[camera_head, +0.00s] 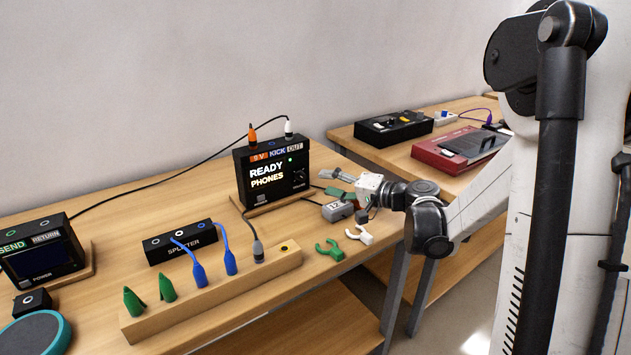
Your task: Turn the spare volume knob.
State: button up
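A black box (258,190) reading "READY PHONES" stands on a small wooden base at the middle of the bench. Its front has a green light and, at the right, a small dark round control (298,174) with tiny lettering under it. I cannot tell whether this is the spare volume knob, and no other part is readable as that knob. My gripper (343,190) is low over the bench, just right of the black box. Its fingers are small and overlap grey and green pieces, so I cannot tell their opening or whether they hold anything.
A wooden strip (196,300) with green and blue plugs lies in front, with a splitter box (180,242) behind it. A SEND/RETURN box (40,250) is at left. A green clip (329,250) and a white clip (359,235) lie near the bench edge. Cables cross the bench.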

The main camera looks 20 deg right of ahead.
jog(key=v, duration=0.5)
jog(key=shift+a, duration=0.1)
dwell(0.3)
jog(key=s+a+r+n+g+h+p, duration=0.2)
jog(key=s+a+r+g+h+p, duration=0.3)
jog(key=s+a, duration=0.5)
jog(key=s+d+r+n+h+p, duration=0.1)
jog(key=s+r+n+h+p, duration=0.1)
jog(key=s, duration=0.7)
jog(key=s+d+r+n+h+p, duration=0.1)
jog(key=s+r+n+h+p, duration=0.1)
jog(key=s, duration=0.8)
jog(key=shift+r+h+p, duration=0.35)
jog(key=shift+h+p, duration=0.45)
